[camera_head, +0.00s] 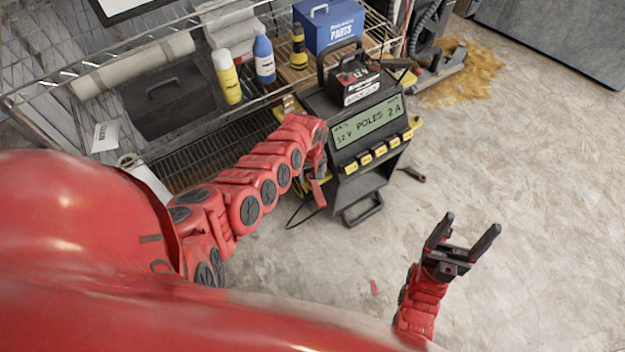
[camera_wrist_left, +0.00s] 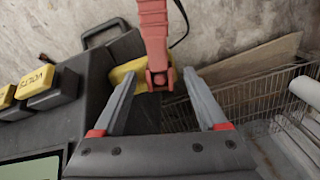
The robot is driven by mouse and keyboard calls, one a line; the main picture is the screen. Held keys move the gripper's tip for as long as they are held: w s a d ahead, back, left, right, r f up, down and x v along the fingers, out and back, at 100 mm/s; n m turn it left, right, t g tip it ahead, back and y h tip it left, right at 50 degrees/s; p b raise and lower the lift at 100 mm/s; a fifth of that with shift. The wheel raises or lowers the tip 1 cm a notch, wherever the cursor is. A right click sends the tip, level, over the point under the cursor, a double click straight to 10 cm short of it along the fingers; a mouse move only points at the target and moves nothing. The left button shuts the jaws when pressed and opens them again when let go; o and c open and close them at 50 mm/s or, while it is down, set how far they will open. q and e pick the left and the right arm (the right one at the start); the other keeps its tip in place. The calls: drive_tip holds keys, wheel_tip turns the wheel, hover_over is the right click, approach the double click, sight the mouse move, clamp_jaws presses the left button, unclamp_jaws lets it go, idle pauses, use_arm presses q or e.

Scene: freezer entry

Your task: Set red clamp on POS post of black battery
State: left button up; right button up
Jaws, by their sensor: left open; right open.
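The black battery (camera_head: 358,82) sits on top of the charger (camera_head: 345,172). Its posts are too small to tell apart. The red clamp (camera_head: 318,193) is at the charger's left side, below my left gripper. In the left wrist view the red clamp (camera_wrist_left: 153,32) has its lower end between my left gripper's open fingers (camera_wrist_left: 156,76), with a visible gap on each side. In the head view my left gripper (camera_head: 317,165) is partly hidden by its own arm. My right gripper (camera_head: 471,224) is open and empty, over the floor to the right.
A wire shelf (camera_head: 215,142) stands left of and behind the charger. It carries a yellow bottle (camera_head: 227,78), a blue bottle (camera_head: 264,60) and a blue parts box (camera_head: 330,25). A yellow-brown stain (camera_head: 470,75) marks the floor. Floor to the right is mostly clear.

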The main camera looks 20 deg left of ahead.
use_arm(q)
clamp_jaws()
drive_tip(key=shift+r, duration=0.1)
idle(0.4)
drive_tip(key=shift+r+p, duration=0.7)
drive_tip(key=shift+r, duration=1.15)
drive_tip(key=s+d+r+p, duration=0.5)
drive_tip(key=s+d, duration=0.4)
drive_tip(key=s, duration=0.3)
drive_tip(key=shift+s+d, duration=0.35)
